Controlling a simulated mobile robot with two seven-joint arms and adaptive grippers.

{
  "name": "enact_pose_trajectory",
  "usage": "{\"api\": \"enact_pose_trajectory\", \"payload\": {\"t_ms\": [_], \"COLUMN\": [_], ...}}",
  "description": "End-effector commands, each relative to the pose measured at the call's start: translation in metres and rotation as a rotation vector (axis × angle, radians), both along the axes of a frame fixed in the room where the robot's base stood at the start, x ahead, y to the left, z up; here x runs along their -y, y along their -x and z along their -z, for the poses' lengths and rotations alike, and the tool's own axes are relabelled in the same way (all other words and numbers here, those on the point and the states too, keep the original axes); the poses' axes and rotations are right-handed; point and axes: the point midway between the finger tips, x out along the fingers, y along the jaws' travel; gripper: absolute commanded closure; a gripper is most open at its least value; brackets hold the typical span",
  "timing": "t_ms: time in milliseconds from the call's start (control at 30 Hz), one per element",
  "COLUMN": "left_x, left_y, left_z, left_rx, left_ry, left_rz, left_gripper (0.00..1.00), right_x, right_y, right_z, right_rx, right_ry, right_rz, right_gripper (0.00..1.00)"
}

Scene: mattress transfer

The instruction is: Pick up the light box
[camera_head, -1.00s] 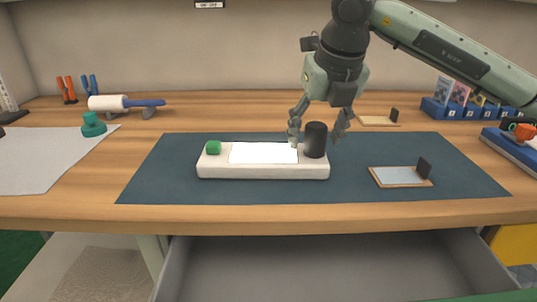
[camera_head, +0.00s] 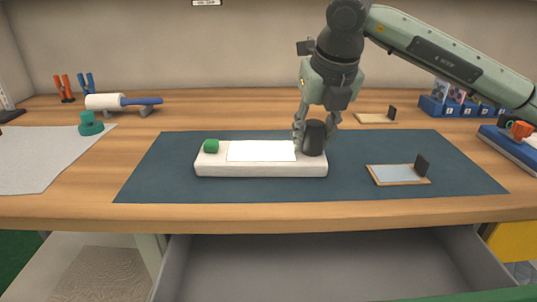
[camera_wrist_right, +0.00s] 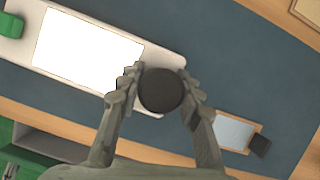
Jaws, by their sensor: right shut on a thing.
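The light box (camera_head: 230,168) is a white slab with a bright lit panel (camera_head: 262,151), a green knob (camera_head: 211,146) at its left end and a black cylinder (camera_head: 314,138) at its right end. It lies on the dark blue mat. My right gripper (camera_head: 316,130) is shut on the black cylinder from above, one finger on each side. In the right wrist view the black cylinder (camera_wrist_right: 160,90) sits between the fingertips, with the lit panel (camera_wrist_right: 85,48) to the left. My left gripper is not in view.
A small framed plate with a black block (camera_head: 398,174) lies on the mat (camera_head: 160,180) at the right. A similar plate (camera_head: 376,118) lies behind. An open drawer (camera_head: 330,265) is below the table edge.

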Motion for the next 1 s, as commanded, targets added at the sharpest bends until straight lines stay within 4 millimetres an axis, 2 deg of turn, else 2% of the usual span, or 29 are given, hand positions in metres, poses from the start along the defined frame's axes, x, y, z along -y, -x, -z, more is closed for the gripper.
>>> {"api": "enact_pose_trajectory", "payload": {"t_ms": [333,533,800,1000], "left_x": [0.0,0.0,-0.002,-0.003], "left_y": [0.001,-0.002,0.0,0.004], "left_z": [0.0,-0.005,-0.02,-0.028], "left_rx": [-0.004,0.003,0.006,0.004], "left_ry": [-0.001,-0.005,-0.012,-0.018], "left_rz": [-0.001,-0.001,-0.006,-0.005], "left_gripper": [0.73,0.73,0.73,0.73], "right_x": [0.0,-0.001,-0.057,-0.089], "right_y": [-0.001,-0.001,0.022,0.036], "right_z": [-0.01,-0.042,-0.077,-0.098], "right_rx": [0.004,0.007,0.005,0.004], "right_ry": [-0.002,-0.004,-0.002,-0.001], "right_rz": [0.001,0.001,-0.005,-0.002], "right_gripper": [1.0,1.0,1.0,1.0]}}
